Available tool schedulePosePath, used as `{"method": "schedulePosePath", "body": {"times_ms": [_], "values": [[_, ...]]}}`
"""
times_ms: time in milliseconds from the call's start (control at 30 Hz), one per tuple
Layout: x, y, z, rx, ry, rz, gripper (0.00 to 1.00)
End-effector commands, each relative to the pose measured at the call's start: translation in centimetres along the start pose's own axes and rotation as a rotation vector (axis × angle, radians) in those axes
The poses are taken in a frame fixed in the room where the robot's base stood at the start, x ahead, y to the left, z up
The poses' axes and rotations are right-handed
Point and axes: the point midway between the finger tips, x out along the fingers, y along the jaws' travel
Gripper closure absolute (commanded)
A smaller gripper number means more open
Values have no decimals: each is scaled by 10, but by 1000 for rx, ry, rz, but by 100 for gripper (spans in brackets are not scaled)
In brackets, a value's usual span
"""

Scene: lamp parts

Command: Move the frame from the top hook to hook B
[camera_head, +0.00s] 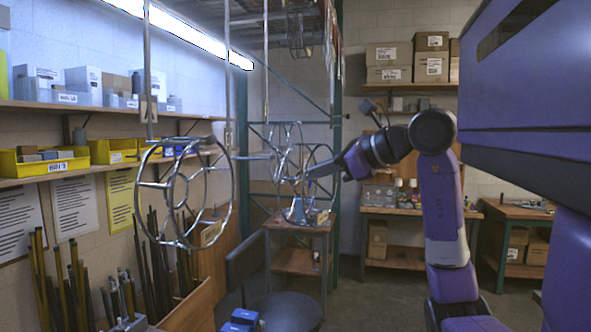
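Several round wire lamp frames hang on rods from above. A large frame (163,233) hangs at the left, close to me. A second frame (331,153) hangs near the middle, and a smaller one (285,125) is just behind it. Another wire frame (300,50) is high up under the ceiling rack. My gripper (312,172) reaches left to the second frame and overlaps its ring; I cannot tell whether it touches or grips it. The fingers are too small to read. The hooks are not clear, and I see no readable label for hook B.
A small wooden table (310,227) stands below the middle frames. A dark round stool (285,312) is in front. Shelves with yellow bins (45,165) line the left wall, with upright rods below. A green rack post (337,215) stands behind my arm. Open floor lies right of it.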

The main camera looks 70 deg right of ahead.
Motion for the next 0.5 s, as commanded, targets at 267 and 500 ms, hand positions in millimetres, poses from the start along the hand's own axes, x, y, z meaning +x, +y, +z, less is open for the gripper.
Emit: {"method": "schedulePosePath", "body": {"times_ms": [267,500], "values": [[3,1,3,1,0,-2,100],[15,5,7,1,0,-1,100]]}}
